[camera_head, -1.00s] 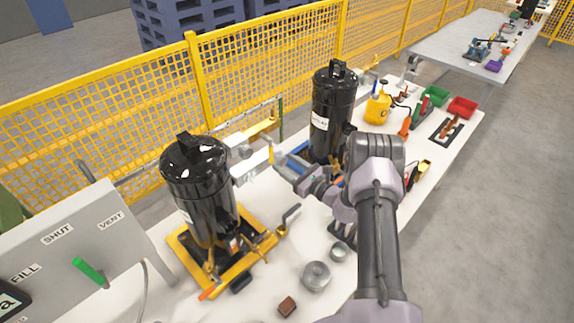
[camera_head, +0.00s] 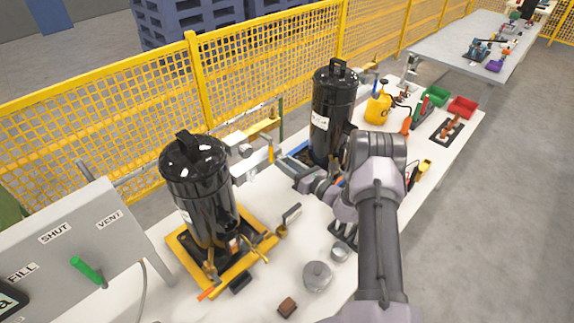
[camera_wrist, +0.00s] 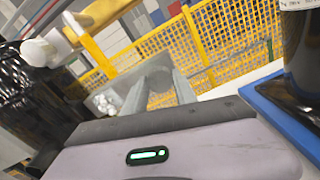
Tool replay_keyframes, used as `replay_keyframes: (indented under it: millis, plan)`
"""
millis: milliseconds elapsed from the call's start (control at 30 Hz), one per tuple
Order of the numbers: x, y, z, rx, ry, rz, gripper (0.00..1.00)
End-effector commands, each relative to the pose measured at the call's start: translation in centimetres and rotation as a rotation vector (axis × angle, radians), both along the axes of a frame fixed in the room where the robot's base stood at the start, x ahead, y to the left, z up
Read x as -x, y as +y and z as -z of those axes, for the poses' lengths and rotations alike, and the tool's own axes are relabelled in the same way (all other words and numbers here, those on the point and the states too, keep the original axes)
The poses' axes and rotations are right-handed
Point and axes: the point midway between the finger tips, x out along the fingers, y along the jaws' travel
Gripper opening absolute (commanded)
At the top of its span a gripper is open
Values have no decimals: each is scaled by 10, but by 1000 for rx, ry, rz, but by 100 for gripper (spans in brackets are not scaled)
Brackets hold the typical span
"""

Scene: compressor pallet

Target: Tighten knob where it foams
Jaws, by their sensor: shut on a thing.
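Two glossy black cylinders stand on the table. The left one (camera_head: 200,190) is on a yellow base (camera_head: 190,262); the right one (camera_head: 331,112) is beyond it. Pale fittings (camera_head: 245,170) run along a pipe between them. My gripper (camera_head: 280,168) points at these fittings from the right. In the wrist view my fingers (camera_wrist: 157,92) reach forward, shut on a pale grey piece (camera_wrist: 106,101); I cannot tell which part it is. A white round knob-like end (camera_wrist: 40,50) and a yellow bar (camera_wrist: 100,15) lie beyond. I cannot make out foam.
A panel with a green lever (camera_head: 88,271) stands front left. A grey round lidded object (camera_head: 317,276) and a brown block (camera_head: 287,307) lie in front. A yellow can (camera_head: 378,108) and red bin (camera_head: 462,107) sit at the right. A yellow mesh fence (camera_head: 110,125) runs behind.

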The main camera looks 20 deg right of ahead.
Motion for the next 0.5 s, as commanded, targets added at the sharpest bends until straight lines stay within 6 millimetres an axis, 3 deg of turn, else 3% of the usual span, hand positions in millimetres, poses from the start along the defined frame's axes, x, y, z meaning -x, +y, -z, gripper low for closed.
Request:
replay_keyframes:
  millis: [500]
  plan:
    - [0,0,1,-450,186,-1,0]
